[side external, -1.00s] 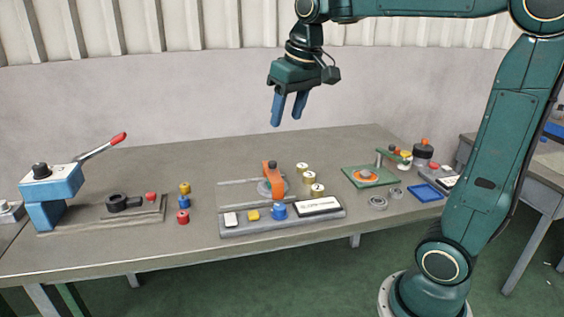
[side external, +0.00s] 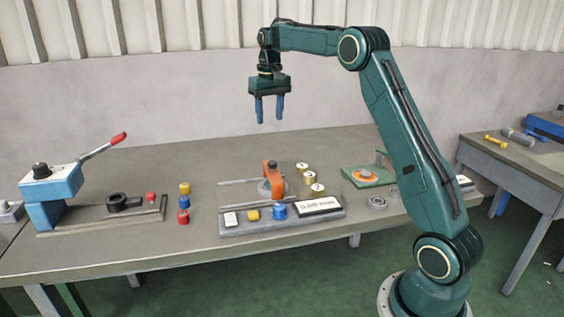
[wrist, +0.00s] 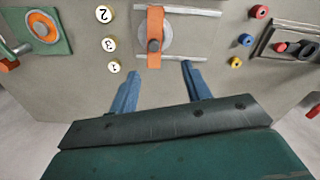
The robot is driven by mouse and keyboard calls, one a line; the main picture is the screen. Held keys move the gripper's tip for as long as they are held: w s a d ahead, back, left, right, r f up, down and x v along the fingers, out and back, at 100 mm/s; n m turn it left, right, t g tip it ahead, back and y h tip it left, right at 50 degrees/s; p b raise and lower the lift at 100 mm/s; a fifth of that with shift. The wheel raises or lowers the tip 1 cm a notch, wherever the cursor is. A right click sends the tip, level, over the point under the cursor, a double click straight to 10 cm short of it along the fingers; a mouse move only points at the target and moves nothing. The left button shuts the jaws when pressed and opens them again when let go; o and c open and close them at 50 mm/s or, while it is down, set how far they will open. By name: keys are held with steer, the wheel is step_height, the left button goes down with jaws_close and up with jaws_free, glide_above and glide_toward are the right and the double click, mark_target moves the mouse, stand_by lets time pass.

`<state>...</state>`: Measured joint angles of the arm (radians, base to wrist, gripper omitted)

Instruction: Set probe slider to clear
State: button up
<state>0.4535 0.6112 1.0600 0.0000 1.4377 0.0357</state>
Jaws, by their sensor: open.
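In the wrist view the orange slider (wrist: 155,35) crosses the disc (wrist: 168,36) between the two rails. My gripper (side external: 270,119) is open and empty, pointing down, well above the bench and above the rail plate. In the wrist view its blue fingers (wrist: 161,70) straddle the near end of the slider, without touching it.
In front of the rails is a grey panel with a white switch (side external: 231,218), yellow button (side external: 252,214), blue knob (side external: 279,210) and label plate (side external: 318,205). Numbered weights (side external: 309,177) stand right. A blue lever press (side external: 50,190) and coloured pegs (side external: 184,202) stand left.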

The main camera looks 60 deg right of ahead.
mark_target(272, 162)
steer(key=shift+w+d+f, duration=0.25)
steer(key=shift+d+f, duration=0.35)
steer(key=shift+d, duration=0.05)
steer(key=shift+w+d+f, duration=0.25)
steer(key=shift+d+f, duration=0.3)
steer(key=shift+d, duration=0.1)
steer(key=shift+f, duration=0.1)
step_height(272, 162, down, 14)
steer(key=shift+r, duration=0.2)
jaws_close()
